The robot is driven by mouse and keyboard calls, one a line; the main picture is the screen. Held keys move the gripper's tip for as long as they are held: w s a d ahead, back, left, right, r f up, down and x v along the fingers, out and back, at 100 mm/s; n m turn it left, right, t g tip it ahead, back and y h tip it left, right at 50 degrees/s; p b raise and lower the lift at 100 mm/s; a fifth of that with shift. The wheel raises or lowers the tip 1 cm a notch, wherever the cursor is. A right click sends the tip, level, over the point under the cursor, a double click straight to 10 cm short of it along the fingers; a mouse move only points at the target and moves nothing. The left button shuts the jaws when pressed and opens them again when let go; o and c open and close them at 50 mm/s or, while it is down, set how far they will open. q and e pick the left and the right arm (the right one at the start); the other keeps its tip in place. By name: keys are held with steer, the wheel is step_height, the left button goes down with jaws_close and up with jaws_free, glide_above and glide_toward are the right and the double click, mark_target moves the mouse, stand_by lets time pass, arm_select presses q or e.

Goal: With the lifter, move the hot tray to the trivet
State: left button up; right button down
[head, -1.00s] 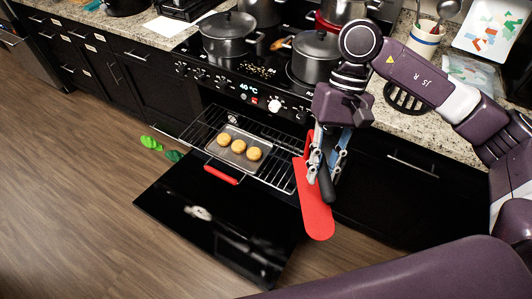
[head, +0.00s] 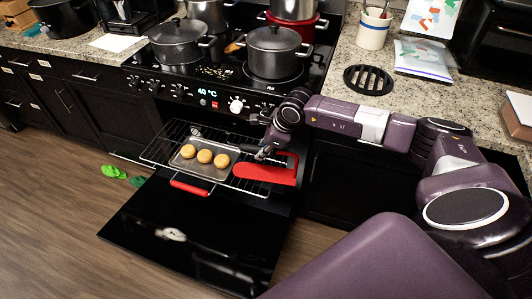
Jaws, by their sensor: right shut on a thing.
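The metal tray (head: 222,172) holds three round golden cookies or buns and sits on the pulled-out oven rack (head: 158,150). The red lifter (head: 266,174) is in my right gripper (head: 266,152), which is shut on it. The lifter lies roughly level at the right side of the rack, just right of the tray. I cannot tell if it touches the rack. The black slotted round trivet (head: 369,80) lies bare on the granite counter right of the stove. My left gripper is out of view.
The open oven door (head: 190,240) juts out below the rack. A red guard (head: 197,188) is on the rack's front edge. Pots (head: 274,52) stand on the stove. A utensil crock (head: 374,30) stands behind the trivet. Green items (head: 113,171) lie on the floor.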

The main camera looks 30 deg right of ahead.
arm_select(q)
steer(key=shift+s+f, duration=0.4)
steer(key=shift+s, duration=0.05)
arm_select(e)
steer(key=shift+w+d+f+m+h, duration=0.25)
steer(key=shift+d+f+m, duration=0.15)
steer(key=shift+d, duration=0.15)
steer(key=shift+w+d+f+m+h, duration=0.15)
steer(key=shift+w+d+f+m, duration=0.05)
steer(key=shift+d+f+m, duration=0.25)
